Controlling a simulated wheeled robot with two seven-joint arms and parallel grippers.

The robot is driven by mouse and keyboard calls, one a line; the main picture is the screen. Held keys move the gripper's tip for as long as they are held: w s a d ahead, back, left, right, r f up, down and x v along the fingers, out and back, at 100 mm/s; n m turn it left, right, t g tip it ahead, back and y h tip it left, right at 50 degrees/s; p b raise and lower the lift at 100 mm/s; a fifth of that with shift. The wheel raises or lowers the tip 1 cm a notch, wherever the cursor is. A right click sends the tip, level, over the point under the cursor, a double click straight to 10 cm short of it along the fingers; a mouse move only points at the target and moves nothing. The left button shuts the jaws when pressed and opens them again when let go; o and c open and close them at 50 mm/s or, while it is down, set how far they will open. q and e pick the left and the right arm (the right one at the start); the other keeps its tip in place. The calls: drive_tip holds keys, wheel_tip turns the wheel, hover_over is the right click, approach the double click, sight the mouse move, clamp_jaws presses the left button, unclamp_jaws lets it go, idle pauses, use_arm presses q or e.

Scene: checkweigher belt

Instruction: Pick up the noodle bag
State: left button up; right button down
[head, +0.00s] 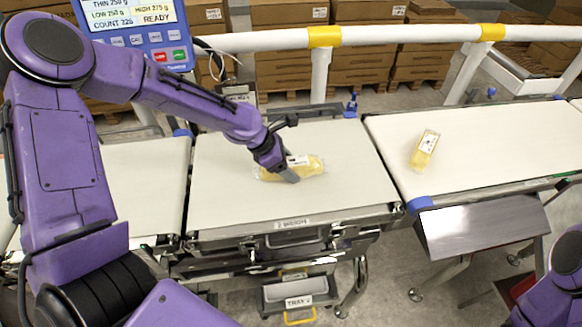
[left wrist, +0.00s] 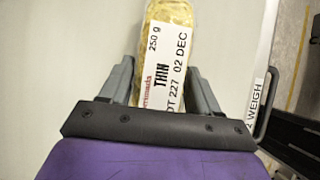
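A clear noodle bag (head: 309,164) with pale yellow contents and a white label lies flat on the middle weigh belt. My left gripper (head: 291,176) is down at this bag, with one finger showing on its near side. In the left wrist view the bag (left wrist: 168,60) reads "THIN 250 g" and lies between the two fingers (left wrist: 160,68). The fingers are apart, with a gap seen on the left side, so the gripper looks open around the bag. A second noodle bag (head: 424,149) lies on the right belt. My right gripper is out of view; only part of that arm shows at lower right.
The weigh belt (head: 230,205) is otherwise clear. The right belt (head: 490,150) has free room around its bag. A white rail (head: 380,36) runs behind the belts, and a blue display unit (head: 140,30) stands at upper left. A sloped metal plate (head: 475,228) is at the right front.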

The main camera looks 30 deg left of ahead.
use_arm(q)
drive_tip(key=shift+c, duration=1)
drive_tip(key=shift+r, duration=0.55)
drive_tip(key=s+r+p, duration=1.2)
drive_tip(key=s, duration=0.2)
drive_tip(key=shift+d, duration=0.4)
drive_tip(key=shift+s+a, duration=0.1)
